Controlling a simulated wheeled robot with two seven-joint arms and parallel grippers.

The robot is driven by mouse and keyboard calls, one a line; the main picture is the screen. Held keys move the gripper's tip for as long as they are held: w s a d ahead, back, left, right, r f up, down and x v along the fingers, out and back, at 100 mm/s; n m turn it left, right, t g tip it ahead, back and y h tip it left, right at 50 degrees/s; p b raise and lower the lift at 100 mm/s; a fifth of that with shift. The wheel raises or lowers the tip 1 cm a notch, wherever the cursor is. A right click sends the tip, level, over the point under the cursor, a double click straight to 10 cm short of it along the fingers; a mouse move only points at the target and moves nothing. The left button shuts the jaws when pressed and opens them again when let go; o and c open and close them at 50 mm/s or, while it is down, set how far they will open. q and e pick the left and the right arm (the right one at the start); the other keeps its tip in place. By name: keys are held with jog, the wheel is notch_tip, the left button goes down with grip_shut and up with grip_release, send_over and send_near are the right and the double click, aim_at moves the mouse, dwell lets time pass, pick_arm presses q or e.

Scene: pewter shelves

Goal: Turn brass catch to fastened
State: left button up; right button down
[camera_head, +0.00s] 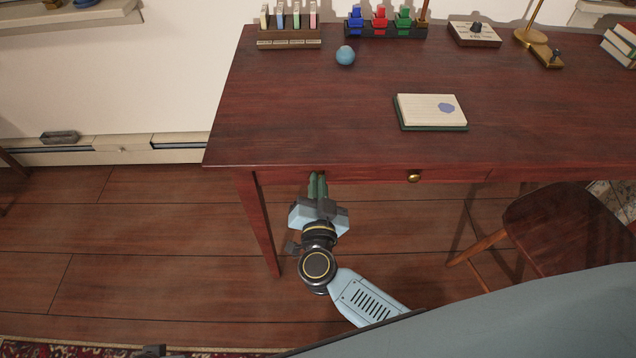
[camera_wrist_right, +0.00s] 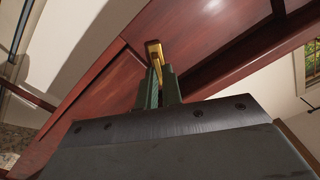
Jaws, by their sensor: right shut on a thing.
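The brass catch (camera_wrist_right: 153,49) shows in the right wrist view as a small gold piece against the red-brown wood of the desk. My right gripper (camera_wrist_right: 158,80) is shut on it, with the green fingers on either side of its near end. In the head view my right gripper (camera_head: 317,183) is at the desk's front edge, left of the drawer knob, and the catch is hidden there under the desktop edge. Its turned position is hard to tell.
The desk (camera_head: 300,120) holds a notepad (camera_head: 430,109), a blue ball (camera_head: 345,55) and several small items along the back. A brass knob (camera_head: 414,176) is on the drawer front. A wooden chair (camera_head: 570,235) stands at the right. The floor left of the desk is clear.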

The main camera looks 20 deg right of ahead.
pick_arm(q)
jog(key=shift+f, duration=0.25)
pick_arm(e)
jog(key=m, duration=1.2)
jog(key=shift+f+m, duration=0.25)
jog(key=shift+m, duration=0.05)
pick_arm(q)
jog(key=shift+s+r, duration=0.1)
pick_arm(e)
jog(key=c, duration=1.6)
grip_release()
pick_arm(q)
jog(key=shift+a, duration=0.1)
pick_arm(e)
jog(key=shift+o, duration=0.2)
jog(key=shift+d, duration=0.1)
pick_arm(q)
jog(key=shift+w, duration=0.2)
